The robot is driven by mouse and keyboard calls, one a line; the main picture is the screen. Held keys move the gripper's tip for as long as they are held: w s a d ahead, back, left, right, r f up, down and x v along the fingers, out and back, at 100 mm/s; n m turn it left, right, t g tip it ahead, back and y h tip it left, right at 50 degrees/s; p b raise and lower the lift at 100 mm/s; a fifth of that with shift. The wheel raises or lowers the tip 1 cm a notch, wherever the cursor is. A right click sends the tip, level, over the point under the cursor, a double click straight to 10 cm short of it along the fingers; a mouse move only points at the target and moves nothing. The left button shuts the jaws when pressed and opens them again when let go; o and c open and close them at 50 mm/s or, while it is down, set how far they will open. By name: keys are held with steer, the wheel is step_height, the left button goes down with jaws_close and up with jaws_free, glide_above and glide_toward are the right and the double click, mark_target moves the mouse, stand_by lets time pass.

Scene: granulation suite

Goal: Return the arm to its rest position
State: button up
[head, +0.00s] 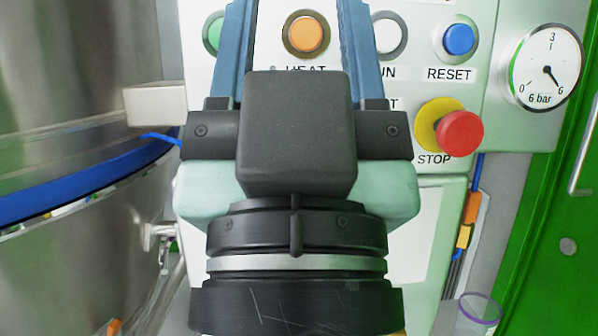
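My gripper (298,8) is in front of a white control panel (425,60), seen from behind. Its two blue fingers are wide apart with nothing between them. The fingertips reach the top edge of the picture, so their ends are cut off. The orange HEAT button (306,34) shows between the fingers. My gripper's dark body and wrist fill the lower middle and hide part of the panel. I cannot tell how far the fingers are from the panel.
A green button (213,34) is partly behind the left finger. The blue RESET button (458,39), red STOP knob (459,134) and pressure gauge (543,67) are on the right. A large steel vessel (70,70) stands close left; a green door (560,220) is far right.

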step_height(320, 180, up, 34)
steer(key=p, duration=3.2)
steer(key=shift+r, duration=0.15)
